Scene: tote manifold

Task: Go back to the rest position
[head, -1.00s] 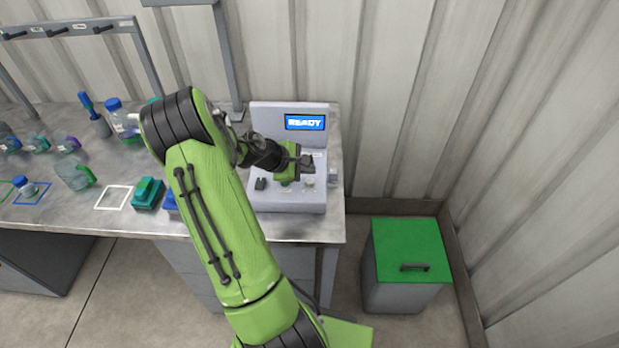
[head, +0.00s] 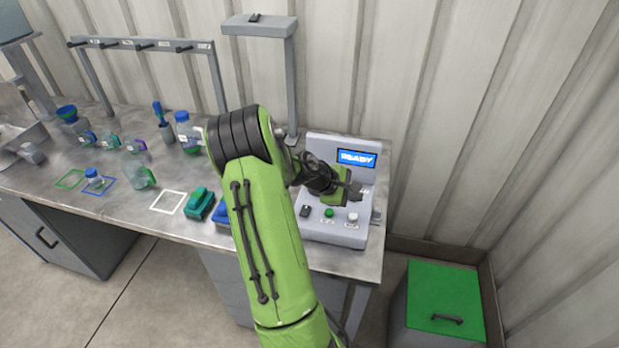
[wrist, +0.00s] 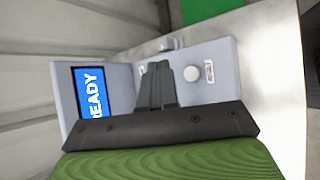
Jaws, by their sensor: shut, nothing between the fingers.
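My gripper (head: 359,190) is at the end of my raised green arm, in front of a light grey machine (head: 318,226) at the right end of the bench. The machine's blue screen (head: 357,158) reads READY. A green button (head: 329,212), a white knob (head: 352,217) and a dark switch (head: 305,210) sit on its lower panel. In the wrist view the gripper's dark fingers (wrist: 158,88) are together and empty, over the machine's panel, with the white knob (wrist: 191,73) just beside them. Whether the fingers touch the machine cannot be told.
The bench (head: 130,215) holds several bottles, a green block (head: 199,204) and a white square outline (head: 168,201) left of my arm. A hook rack (head: 145,44) and a lamp-like stand (head: 258,25) rise behind. A green-lidded bin (head: 443,297) stands on the floor at right.

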